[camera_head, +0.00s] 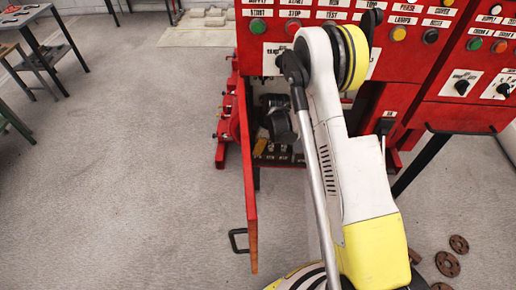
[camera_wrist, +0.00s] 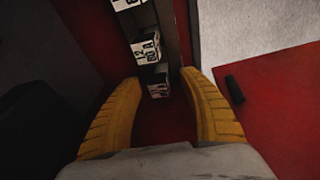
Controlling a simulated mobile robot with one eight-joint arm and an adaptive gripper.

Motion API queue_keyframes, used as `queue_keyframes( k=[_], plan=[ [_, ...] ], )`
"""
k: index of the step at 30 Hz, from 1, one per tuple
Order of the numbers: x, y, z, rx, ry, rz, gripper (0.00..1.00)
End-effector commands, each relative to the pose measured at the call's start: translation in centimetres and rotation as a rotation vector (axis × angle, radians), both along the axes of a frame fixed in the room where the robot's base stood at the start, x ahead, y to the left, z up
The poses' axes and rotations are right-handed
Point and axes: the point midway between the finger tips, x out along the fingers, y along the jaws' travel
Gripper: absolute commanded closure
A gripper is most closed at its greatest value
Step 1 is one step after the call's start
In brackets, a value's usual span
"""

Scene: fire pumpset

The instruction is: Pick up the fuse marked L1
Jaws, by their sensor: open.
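In the wrist view, my gripper (camera_wrist: 160,108) is open, its two yellow fingers apart with nothing held between them. Black fuses with white labels stand in a row along a strip between and beyond the fingers. The middle fuse (camera_wrist: 148,50) has a label that seems to read L2 80 A. The nearest fuse (camera_wrist: 158,86) sits between the fingertips in the picture; its marking is too small to read surely. Another fuse (camera_wrist: 127,4) is cut off at the top. In the head view, my gripper (camera_head: 260,147) is partly visible at the open cabinet, with small dark parts below it.
A red cabinet door (camera_head: 249,185) stands open left of my arm, with a black handle (camera_head: 238,241). The red control panel (camera_head: 420,60) with buttons and switches is behind my arm. Several brown flanges (camera_head: 447,264) lie at lower right.

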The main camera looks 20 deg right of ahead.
Motion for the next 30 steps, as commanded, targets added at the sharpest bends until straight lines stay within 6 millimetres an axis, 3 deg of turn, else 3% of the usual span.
queue_keyframes(
  k=[1,5,6,20,29,30],
  plan=[
    [0.0,0.0,0.1,0.0,0.0,0.0,0.58],
    [0.0,0.0,0.1,0.0,0.0,0.0,0.98],
    [0.0,0.0,0.1,0.0,0.0,0.0,1.0],
    [0.0,0.0,0.4,0.0,0.0,0.0,1.0],
    [0.0,0.0,4.2,0.0,0.0,0.0,1.0],
    [-0.7,-0.6,4.0,0.001,0.001,-0.003,1.0]
  ],
)
